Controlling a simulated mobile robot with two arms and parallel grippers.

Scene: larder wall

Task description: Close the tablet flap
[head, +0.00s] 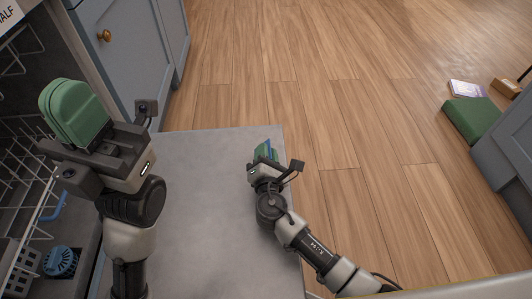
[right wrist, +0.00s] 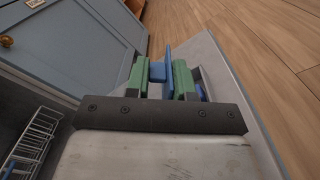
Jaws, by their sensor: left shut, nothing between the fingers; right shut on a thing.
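The blue tablet flap (right wrist: 168,60) stands up from the inside of the lowered dishwasher door (head: 190,200). My right gripper (right wrist: 158,75) has its green fingers on either side of a blue part of the flap and is shut on it. In the head view my right gripper (head: 264,153) is over the door's far right part, and only a sliver of blue shows there. More blue (right wrist: 200,92) shows beside the right finger; its shape is mostly hidden. My left gripper (head: 74,112) is shut and empty, raised over the door's left side near the racks.
White wire racks (head: 35,190) and a blue round part (head: 61,261) are in the dishwasher at left. Blue-grey cabinets (head: 135,55) stand behind it. A green box (head: 472,120) and a small purple-white packet (head: 467,88) lie at right. The wooden floor (head: 350,100) between is clear.

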